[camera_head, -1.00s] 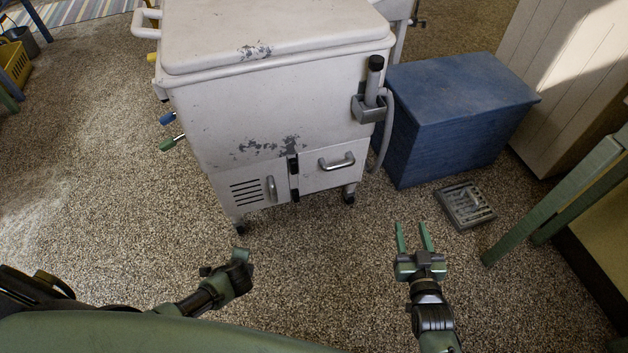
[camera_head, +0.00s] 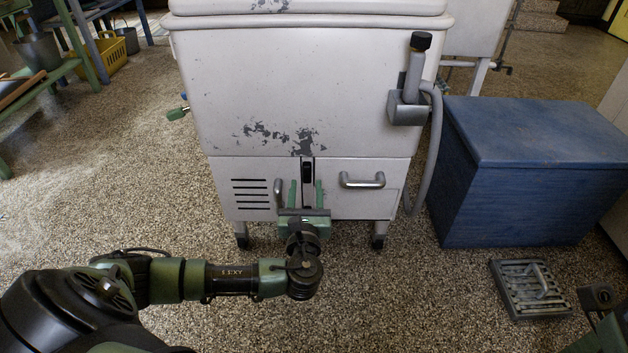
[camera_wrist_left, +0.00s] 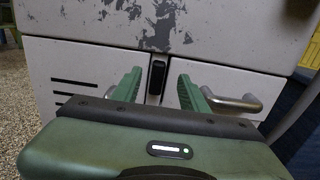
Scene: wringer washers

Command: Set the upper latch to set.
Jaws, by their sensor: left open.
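The upper latch (camera_head: 307,172) is a small black piece in a dark upright slot between the two lower panels on the front of the white washer (camera_head: 300,90). It also shows in the left wrist view (camera_wrist_left: 157,77). My left gripper (camera_head: 305,190) is open and empty, in front of and a little below this latch. In the left wrist view its green fingers (camera_wrist_left: 156,88) stand on either side of the latch, apart from it. The lower part of the slot is hidden behind my gripper. My right gripper's fingers do not show.
Metal handles sit left (camera_head: 278,192) and right (camera_head: 362,180) of the slot, close to my left fingers. A grey hose (camera_head: 432,150) hangs at the washer's right side. A blue chest (camera_head: 540,170) and a metal grate (camera_head: 530,288) stand right.

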